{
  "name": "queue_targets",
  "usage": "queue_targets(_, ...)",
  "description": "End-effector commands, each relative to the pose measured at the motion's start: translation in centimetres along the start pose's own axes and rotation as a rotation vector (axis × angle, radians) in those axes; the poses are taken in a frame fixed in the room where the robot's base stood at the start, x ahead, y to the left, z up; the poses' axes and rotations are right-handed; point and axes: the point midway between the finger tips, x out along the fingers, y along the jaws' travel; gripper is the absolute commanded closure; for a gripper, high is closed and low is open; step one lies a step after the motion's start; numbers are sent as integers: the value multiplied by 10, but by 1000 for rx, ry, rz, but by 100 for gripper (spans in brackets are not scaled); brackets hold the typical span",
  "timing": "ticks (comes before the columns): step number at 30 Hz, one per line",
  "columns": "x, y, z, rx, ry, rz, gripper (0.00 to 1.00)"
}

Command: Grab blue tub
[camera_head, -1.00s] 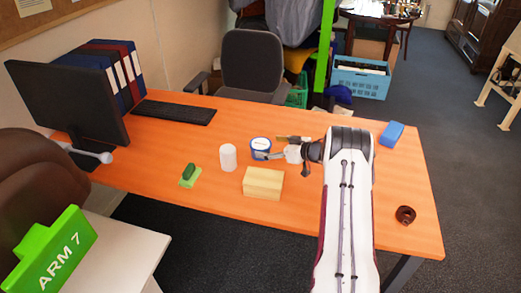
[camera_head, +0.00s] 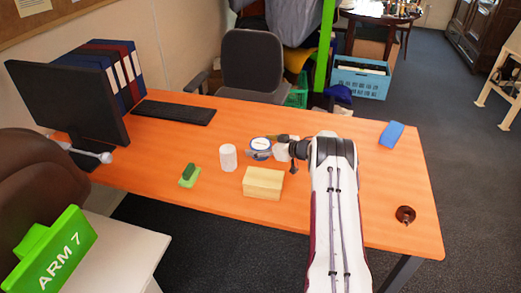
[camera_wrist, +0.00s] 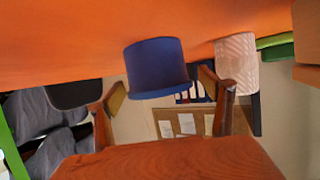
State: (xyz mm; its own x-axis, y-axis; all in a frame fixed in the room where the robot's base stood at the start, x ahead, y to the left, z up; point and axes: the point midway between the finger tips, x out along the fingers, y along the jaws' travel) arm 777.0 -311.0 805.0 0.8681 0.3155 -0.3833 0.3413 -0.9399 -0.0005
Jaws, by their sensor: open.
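The blue tub (camera_head: 259,144) stands on the orange desk with a pale lid, near the middle in the head view. My gripper (camera_head: 268,147) is at its right side, with its fingers reaching toward the tub and partly covering it. In the wrist view, which is upside down, the blue tub (camera_wrist: 157,65) hangs from the desk surface at the top. My gripper (camera_wrist: 163,84) is open there, with one finger to each side of the tub in the picture. A gap shows beside the tub; I cannot tell whether the fingers reach fully around it.
A white cylinder (camera_head: 228,157) stands just left of the tub. A wooden block (camera_head: 263,183) lies in front of it. A green object (camera_head: 189,175) is further left. A blue block (camera_head: 391,135) and a brown ring (camera_head: 405,214) lie at the right, with clear desk between.

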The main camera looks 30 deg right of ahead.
Motion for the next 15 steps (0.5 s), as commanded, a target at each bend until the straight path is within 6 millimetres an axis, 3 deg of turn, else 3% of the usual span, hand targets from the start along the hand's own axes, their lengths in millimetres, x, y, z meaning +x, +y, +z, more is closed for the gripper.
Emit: queue_targets(15,1,0,0,0,0,0,20)
